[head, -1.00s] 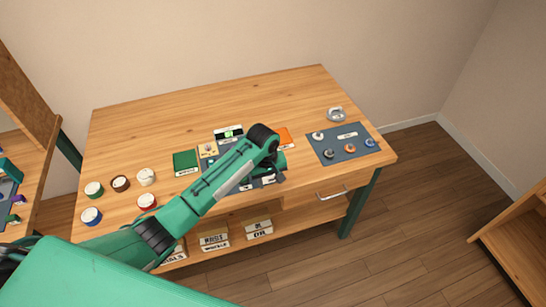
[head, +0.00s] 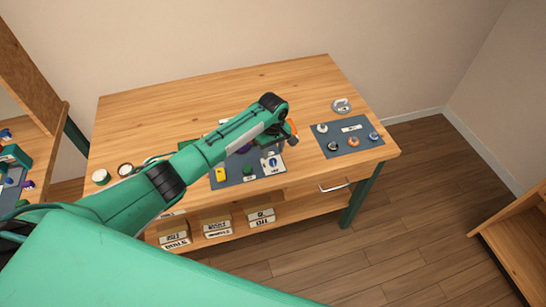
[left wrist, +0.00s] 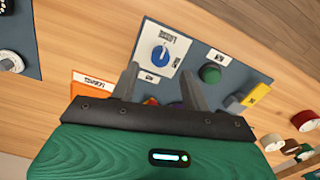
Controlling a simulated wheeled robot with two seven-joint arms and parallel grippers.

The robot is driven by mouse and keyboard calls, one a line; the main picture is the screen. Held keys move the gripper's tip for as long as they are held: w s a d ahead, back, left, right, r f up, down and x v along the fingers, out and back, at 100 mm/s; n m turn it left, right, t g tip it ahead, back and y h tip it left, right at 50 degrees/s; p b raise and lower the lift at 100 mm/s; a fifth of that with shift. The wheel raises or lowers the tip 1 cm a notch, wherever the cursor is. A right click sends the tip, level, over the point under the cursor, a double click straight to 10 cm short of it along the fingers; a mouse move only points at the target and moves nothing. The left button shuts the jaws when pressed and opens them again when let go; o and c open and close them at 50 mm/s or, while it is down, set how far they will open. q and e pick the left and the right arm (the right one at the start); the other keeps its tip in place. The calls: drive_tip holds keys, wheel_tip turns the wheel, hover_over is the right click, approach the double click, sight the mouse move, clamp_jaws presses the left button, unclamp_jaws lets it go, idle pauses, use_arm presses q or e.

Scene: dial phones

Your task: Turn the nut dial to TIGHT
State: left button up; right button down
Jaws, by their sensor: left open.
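The blue dial (left wrist: 160,55) sits on a white card (left wrist: 147,68) on a dark grey panel. A label on the card seems to read LOOSE; a TIGHT mark is not readable. In the head view the blue dial (head: 273,162) shows just in front of my left gripper (head: 280,138). In the left wrist view my left gripper (left wrist: 157,80) is open and empty, its fingertips below the blue dial and apart from it in the picture. The height of the fingers above the panel is hard to judge. My right gripper is not in view.
The dark panel also bears a green knob (left wrist: 210,73) and a yellow block (left wrist: 257,97). Another panel with several knobs (head: 347,141) lies to the right. The back of the table (head: 200,90) is clear.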

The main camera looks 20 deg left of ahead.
sight(273, 161)
use_arm(q)
drive_tip(key=shift+f, duration=2.7)
drive_tip(key=c, duration=1)
